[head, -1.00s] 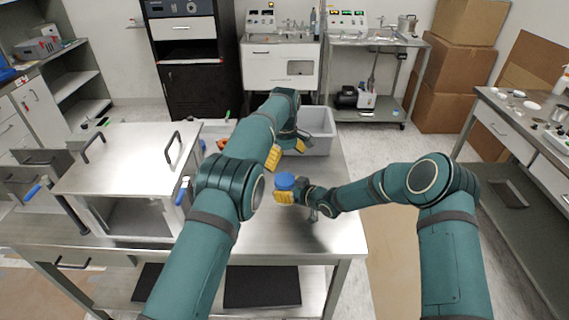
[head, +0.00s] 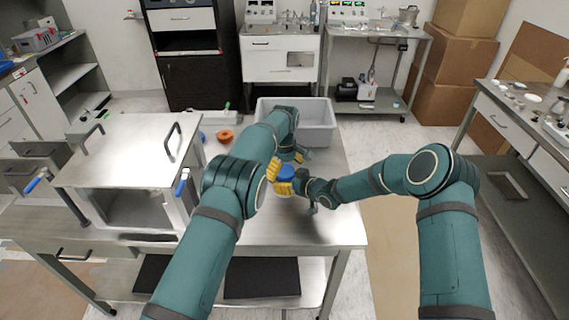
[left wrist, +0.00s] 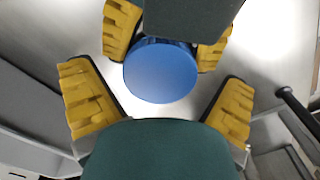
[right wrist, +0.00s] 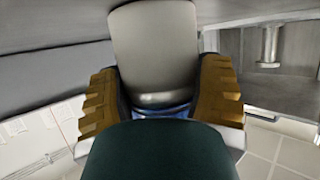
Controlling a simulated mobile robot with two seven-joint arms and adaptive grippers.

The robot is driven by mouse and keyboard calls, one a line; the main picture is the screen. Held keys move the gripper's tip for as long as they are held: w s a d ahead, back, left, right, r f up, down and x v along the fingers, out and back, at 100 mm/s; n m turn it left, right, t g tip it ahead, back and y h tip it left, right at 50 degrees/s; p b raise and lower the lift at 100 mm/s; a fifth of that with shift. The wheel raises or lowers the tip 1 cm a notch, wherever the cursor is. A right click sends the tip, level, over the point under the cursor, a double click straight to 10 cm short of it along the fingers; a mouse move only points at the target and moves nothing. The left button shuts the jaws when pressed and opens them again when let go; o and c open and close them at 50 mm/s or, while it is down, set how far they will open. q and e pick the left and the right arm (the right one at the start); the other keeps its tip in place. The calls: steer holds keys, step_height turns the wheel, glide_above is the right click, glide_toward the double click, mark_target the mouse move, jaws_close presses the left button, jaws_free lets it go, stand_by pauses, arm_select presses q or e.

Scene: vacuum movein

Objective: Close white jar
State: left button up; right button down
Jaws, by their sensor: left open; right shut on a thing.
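A jar with a flat blue lid (head: 287,172) is held over the metal table. In the right wrist view its pale grey-white body (right wrist: 155,50) stands between my fingers. My right gripper (head: 284,187) is shut on the jar. My left gripper (head: 279,165) is open close to the lid. In the left wrist view the blue lid (left wrist: 160,73) faces my camera, ahead of the gap between my left fingers (left wrist: 158,100). The right gripper's yellow fingers flank the lid there. I cannot tell whether the lid is seated fully on the jar.
A metal box (head: 125,150) with handles stands on the left of the table. A grey bin (head: 315,122) is at the back, with an orange ring-like item (head: 225,136) to its left. The front right of the table (head: 300,230) is clear.

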arm_select(q)
steer(key=shift+f, duration=0.15)
steer(key=c, duration=1.3)
steer(key=shift+m, duration=1.6)
steer(key=shift+c, duration=0.2)
steer(key=o, duration=1.2)
steer(key=shift+o, duration=0.2)
steer(key=shift+r, duration=2.3)
steer(key=shift+o, duration=0.6)
